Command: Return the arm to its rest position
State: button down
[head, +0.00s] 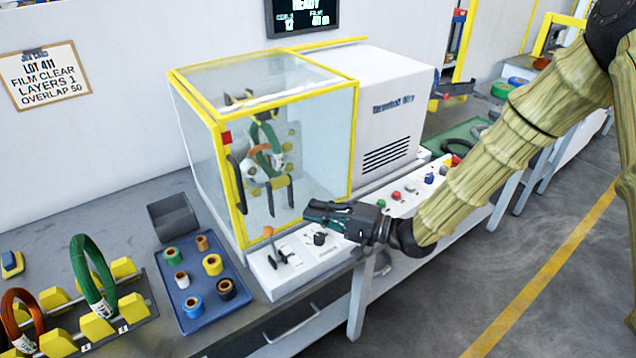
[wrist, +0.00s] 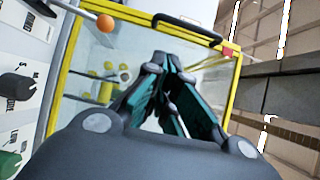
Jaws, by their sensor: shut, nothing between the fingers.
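My arm (head: 510,135) reaches in from the upper right of the head view, bent and stretched to the left. My gripper (head: 312,213) is shut and empty. It hangs just above the control panel (head: 328,251), in front of the yellow-framed glass enclosure (head: 353,140). In the wrist view the closed fingers (wrist: 165,68) point at the enclosure's door side, with the yellow frame (wrist: 139,17) behind them. I cannot tell the exact gap between fingertips and panel.
An orange-knobbed lever (head: 268,232) and a black knob (head: 319,239) stand on the panel near my gripper. A blue tray (head: 222,316) of film rolls and a rack with a green coil (head: 80,262) lie left. The floor (head: 540,240) at right is open.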

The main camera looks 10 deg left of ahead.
jog(key=s+d+f+t+h, duration=0.1)
jog(key=s+d+f+h, duration=0.3)
jog(key=f, duration=0.5)
jog(key=s+d+f+m+t+h, duration=0.1)
jog(key=s+d+f+h, duration=0.1)
jog(key=d+f, duration=0.45)
jog(key=s+d+f+h, duration=0.2)
jog(key=d+f+h, duration=0.15)
jog(key=f, duration=0.75)
jog(key=s+d+f+n+g+h, duration=0.1)
jog(key=s+d+f+h, duration=0.3)
jog(key=s+d, duration=0.5)
jog(key=s+d+f+n+g+h, duration=0.1)
jog(key=s+d+f+g+h, duration=0.3)
jog(key=s, duration=1.2)
jog(key=d+f, duration=0.3)
jog(key=d, duration=0.3)
jog(key=shift+s+f+n, duration=0.25)
jog(key=shift+n, duration=0.15)
